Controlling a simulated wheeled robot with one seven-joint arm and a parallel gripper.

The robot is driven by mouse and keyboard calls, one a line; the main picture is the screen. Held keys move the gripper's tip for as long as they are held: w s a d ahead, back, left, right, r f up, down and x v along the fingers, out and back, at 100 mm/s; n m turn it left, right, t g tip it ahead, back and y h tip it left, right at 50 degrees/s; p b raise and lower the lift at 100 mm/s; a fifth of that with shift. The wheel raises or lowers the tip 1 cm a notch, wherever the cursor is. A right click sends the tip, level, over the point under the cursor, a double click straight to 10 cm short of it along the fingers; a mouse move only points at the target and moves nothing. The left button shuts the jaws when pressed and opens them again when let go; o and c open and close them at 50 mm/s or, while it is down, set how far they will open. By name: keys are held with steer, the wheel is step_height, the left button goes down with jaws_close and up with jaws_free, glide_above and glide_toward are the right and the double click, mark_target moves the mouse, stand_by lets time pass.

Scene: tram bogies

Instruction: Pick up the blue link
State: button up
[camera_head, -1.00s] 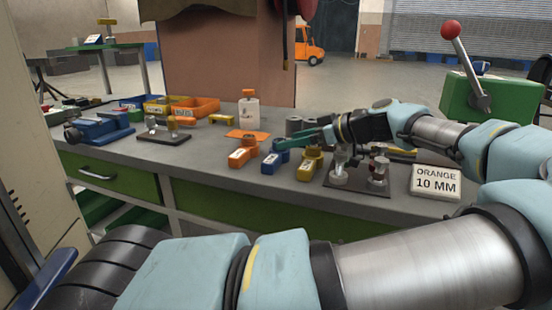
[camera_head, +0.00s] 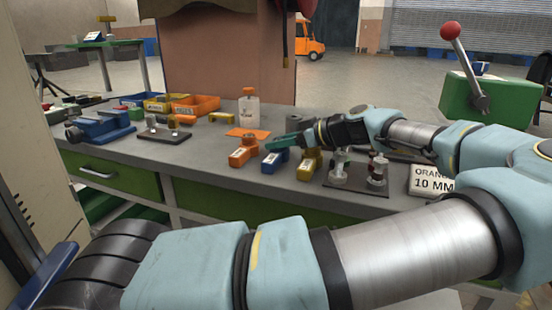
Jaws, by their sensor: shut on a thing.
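The blue link (camera_head: 271,162) is on the grey bench, between the orange link (camera_head: 241,154) and the yellow link (camera_head: 307,167). It has a white label on its near face. My gripper (camera_head: 275,146) reaches in from the right, its green fingers at the top of the blue link. The fingers are shut on the blue link, and they hide its upper part. I cannot tell whether the link touches the bench.
A dark stand with metal posts (camera_head: 357,187) is right of the yellow link, near the sign (camera_head: 426,184). A white bottle (camera_head: 249,110) and an orange mat (camera_head: 248,133) are behind. Trays (camera_head: 196,107) and a blue vise (camera_head: 100,126) are at left.

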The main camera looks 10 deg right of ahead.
jaws_close()
stand_by(0.8)
